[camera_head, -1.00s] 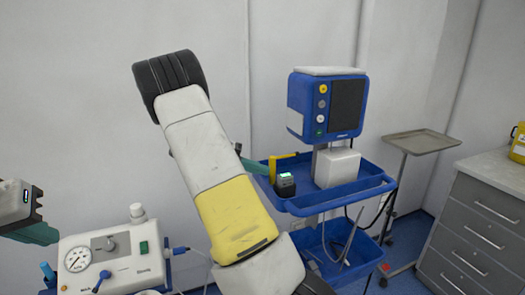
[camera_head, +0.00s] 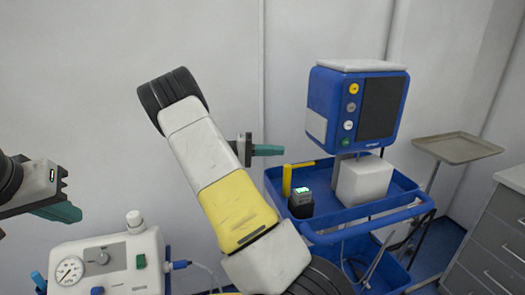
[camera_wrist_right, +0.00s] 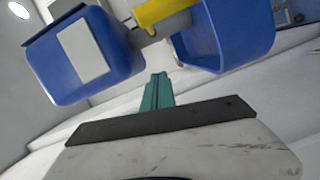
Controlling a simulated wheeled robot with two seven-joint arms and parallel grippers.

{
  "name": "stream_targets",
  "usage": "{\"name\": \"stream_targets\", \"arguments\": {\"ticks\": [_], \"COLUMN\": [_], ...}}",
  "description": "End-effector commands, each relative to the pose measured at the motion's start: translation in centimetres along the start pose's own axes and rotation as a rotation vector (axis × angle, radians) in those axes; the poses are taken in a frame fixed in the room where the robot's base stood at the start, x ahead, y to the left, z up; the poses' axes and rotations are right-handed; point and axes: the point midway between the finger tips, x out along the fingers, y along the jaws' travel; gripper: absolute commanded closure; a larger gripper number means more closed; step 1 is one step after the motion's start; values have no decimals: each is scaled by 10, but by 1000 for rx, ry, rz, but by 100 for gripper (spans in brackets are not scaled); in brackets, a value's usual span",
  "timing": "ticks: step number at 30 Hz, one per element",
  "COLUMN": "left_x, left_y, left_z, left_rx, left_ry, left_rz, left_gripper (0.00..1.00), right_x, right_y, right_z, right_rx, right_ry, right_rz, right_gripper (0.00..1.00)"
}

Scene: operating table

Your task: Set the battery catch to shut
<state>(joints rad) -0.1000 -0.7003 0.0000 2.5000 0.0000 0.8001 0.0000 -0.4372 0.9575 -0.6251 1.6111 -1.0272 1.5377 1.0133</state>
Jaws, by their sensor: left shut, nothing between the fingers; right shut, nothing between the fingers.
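A blue monitor (camera_head: 358,104) stands on the blue cart, with a dark screen and a pale panel (camera_head: 317,125) on its left side. The panel also shows in the right wrist view (camera_wrist_right: 84,52). I cannot make out a battery catch for certain in either view. My right gripper (camera_head: 268,150) has its teal fingers shut and empty, left of the monitor and above the tray's left end. In the right wrist view its fingers (camera_wrist_right: 157,92) point toward the gap between monitor and tray. My left gripper (camera_head: 58,212) is shut and empty at the far left.
The blue cart tray (camera_head: 340,222) holds a yellow angled piece (camera_head: 288,180) and a black block with a green-lit top (camera_head: 301,204). A white machine with a gauge (camera_head: 110,265) stands lower left. A metal tray stand (camera_head: 458,148) and grey drawers (camera_head: 490,235) are right.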

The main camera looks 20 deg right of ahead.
Motion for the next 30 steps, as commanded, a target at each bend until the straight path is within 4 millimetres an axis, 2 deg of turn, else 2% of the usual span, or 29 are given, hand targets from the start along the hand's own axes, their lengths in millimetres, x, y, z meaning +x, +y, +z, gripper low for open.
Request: {"name": "stream_targets", "arguments": {"ticks": [9, 12, 15, 20, 30], "left_x": [0, 0, 0, 0, 0], "left_y": [0, 0, 0, 0, 0], "left_z": [0, 0, 0, 0, 0], "left_rx": [0, 0, 0, 0, 0], "left_ry": [0, 0, -1, 0, 0], "left_rz": [0, 0, 0, 0, 0], "left_gripper": [100, 100, 100, 100, 100], "right_x": [69, 86, 88, 91, 92], "right_y": [0, 0, 0, 0, 0], "right_z": [1, 3, 20, 35, 39], "right_rx": [-3, -3, -5, -3, -1], "right_ry": [-5, -3, -1, 0, 0], "right_rz": [1, 0, -1, 0, 0], "right_gripper": [100, 100, 100, 100, 100]}}
